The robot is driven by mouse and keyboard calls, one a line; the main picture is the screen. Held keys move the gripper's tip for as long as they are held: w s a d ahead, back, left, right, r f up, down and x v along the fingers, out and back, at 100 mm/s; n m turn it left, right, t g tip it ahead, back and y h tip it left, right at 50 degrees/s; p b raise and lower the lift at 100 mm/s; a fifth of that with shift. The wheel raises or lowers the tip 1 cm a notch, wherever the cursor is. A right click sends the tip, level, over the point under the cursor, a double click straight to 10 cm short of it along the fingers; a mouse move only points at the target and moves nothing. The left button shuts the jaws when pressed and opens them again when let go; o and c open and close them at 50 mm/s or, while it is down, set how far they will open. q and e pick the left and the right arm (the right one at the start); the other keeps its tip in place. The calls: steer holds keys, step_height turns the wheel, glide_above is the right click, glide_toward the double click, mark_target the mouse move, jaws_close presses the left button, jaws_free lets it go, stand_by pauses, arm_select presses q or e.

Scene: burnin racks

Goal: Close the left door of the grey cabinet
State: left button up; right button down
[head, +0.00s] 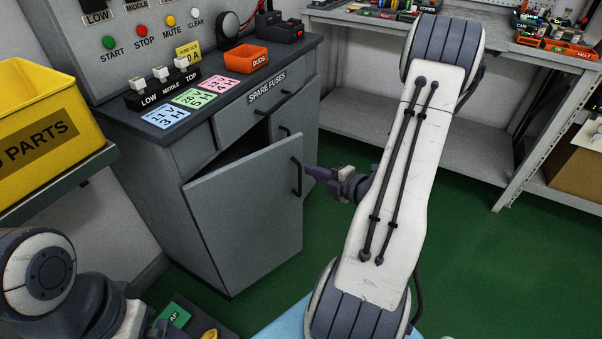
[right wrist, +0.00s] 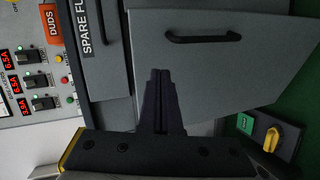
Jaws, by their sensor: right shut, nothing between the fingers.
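The grey cabinet (head: 187,153) stands left of centre in the head view. Its left door (head: 245,215) is partly open, with a dark gap along its top edge. The door's dark handle (head: 297,178) is near its free right edge. My right gripper (head: 312,171) is shut and empty, its tips close to that edge beside the handle; I cannot tell whether they touch. In the right wrist view the shut fingers (right wrist: 160,76) show in front of the door (right wrist: 225,75), with the handle (right wrist: 203,37) beyond them. Of my left arm only links show, at bottom left.
The cabinet top holds an orange DUDS bin (head: 246,57), coloured cards (head: 192,97) and a switch block (head: 163,88). A yellow parts bin (head: 38,120) stands at the left. A workbench (head: 370,95) is behind. Green floor (head: 470,260) is clear at the right.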

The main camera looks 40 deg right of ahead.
steer(key=s+d+f+t+h+b, duration=0.1)
steer(key=s+d+t+h+b, duration=0.15)
steer(key=s, duration=0.25)
arm_select(q)
step_height(320, 180, down, 5)
steer(key=shift+r+b, duration=0.2)
steer(key=shift+b, duration=0.1)
arm_select(e)
glide_toward(295, 146)
steer(key=shift+t+y, duration=0.35)
steer(key=shift+y, duration=0.1)
steer(key=w, duration=0.7)
steer(key=shift+d+f, duration=0.2)
steer(key=shift+f, duration=0.05)
